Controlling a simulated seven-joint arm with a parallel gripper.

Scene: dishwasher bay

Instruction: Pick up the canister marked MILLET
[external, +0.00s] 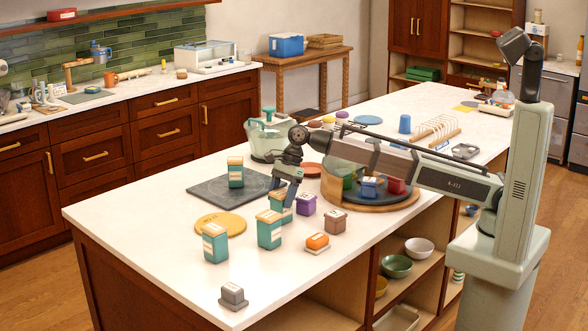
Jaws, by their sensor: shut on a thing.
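Several teal canisters with orange-tan lids and pale labels stand on the white island top. One canister (215,244) is at the front left, and another canister (269,232) is right of it. A third canister (236,173) stands on the dark grey slab. My gripper (281,193) points down, shut on a fourth canister (284,209), just behind the second. This one looks upright; the front canister and my fingers partly hide it, and I cannot tell whether it touches the counter. The labels are too small to read, so I cannot tell which says MILLET.
A round yellow board (220,224) lies left of the held canister. A purple box (306,204), a brown box (335,222) and an orange item (317,242) sit to its right. A turntable (370,197) holds coloured boxes. A grey block (233,296) is near the front corner.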

